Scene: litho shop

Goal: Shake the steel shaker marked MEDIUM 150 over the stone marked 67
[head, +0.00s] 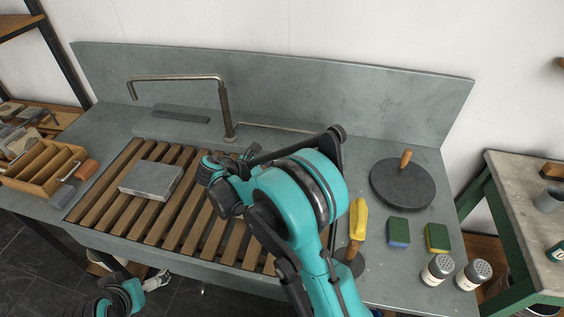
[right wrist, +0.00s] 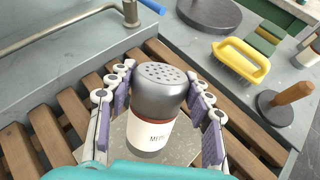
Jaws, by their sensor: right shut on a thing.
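My right gripper (right wrist: 160,76) is shut around a steel shaker (right wrist: 162,90) with a perforated lid and a white label. Only the first letters of the label, reading like "MEDI", can be made out. The shaker looks upright in the right wrist view, with a grey stone (right wrist: 184,156) below and behind it. In the head view the grey stone (head: 151,180) lies on the wooden slats, left of my right arm. Its number cannot be read. My arm hides the held shaker there. My left gripper (head: 158,280) is low at the bottom left, small and unclear.
Two more shakers (head: 437,269) (head: 473,274) stand at the sink's front right. Near them are sponges (head: 398,232), a yellow-handled brush (head: 357,220) and a round dark disc (head: 402,185) with a knob. A tap (head: 225,105) rises behind the slats. A wooden caddy (head: 45,166) stands left.

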